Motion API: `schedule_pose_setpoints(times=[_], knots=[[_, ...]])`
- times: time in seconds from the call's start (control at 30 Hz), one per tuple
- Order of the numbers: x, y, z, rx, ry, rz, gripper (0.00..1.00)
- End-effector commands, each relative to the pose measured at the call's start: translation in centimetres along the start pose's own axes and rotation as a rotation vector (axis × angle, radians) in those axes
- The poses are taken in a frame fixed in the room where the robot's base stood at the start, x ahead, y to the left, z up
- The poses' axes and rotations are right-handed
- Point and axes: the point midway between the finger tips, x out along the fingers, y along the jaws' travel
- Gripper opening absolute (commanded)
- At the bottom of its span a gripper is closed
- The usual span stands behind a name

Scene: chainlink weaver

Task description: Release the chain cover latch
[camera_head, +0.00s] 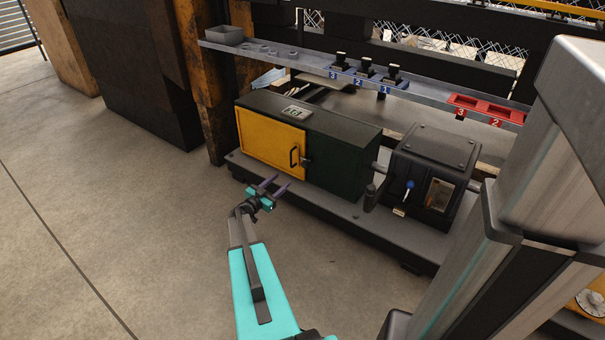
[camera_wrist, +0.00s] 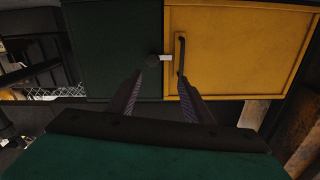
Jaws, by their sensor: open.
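The chain cover is a dark green box (camera_head: 340,157) with a yellow door (camera_head: 270,137), shut flush, on the machine's base. A small dark latch (camera_head: 306,161) sits at the door's edge, just right of the black door handle (camera_head: 294,156). In the wrist view the latch (camera_wrist: 153,60) shows as a dark knob with a pale piece beside it, left of the handle (camera_wrist: 180,52). My gripper (camera_head: 276,185) is open and empty, in front of the cover and apart from it. In the wrist view its two fingers (camera_wrist: 160,80) point toward the latch and handle.
A black control box (camera_head: 432,165) with a blue-knobbed lever stands right of the cover. A grey shelf (camera_head: 310,66) above holds a grey tray, blue numbered holders (camera_head: 366,76) and red numbered holders (camera_head: 487,109). Open concrete floor (camera_head: 130,220) lies to the left.

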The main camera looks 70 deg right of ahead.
Motion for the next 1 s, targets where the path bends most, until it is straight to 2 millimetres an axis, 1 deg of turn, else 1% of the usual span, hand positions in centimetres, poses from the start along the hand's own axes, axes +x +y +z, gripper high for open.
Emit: schedule_pose_setpoints(times=[0.03,0.13,0.47,0.63,0.87,1.0], knots=[[0.6,0.6,0.2,0.002,0.007,0.023,0.46],[0.9,1.2,-0.1,0.002,0.015,0.045,0.46],[0.9,1.2,-0.2,0.001,0.015,0.045,0.46],[1.4,1.2,-0.1,0.002,0.016,0.045,0.46],[3.6,1.3,0.0,0.002,0.015,0.044,0.46],[5.6,1.4,0.1,0.002,0.016,0.045,0.46]])
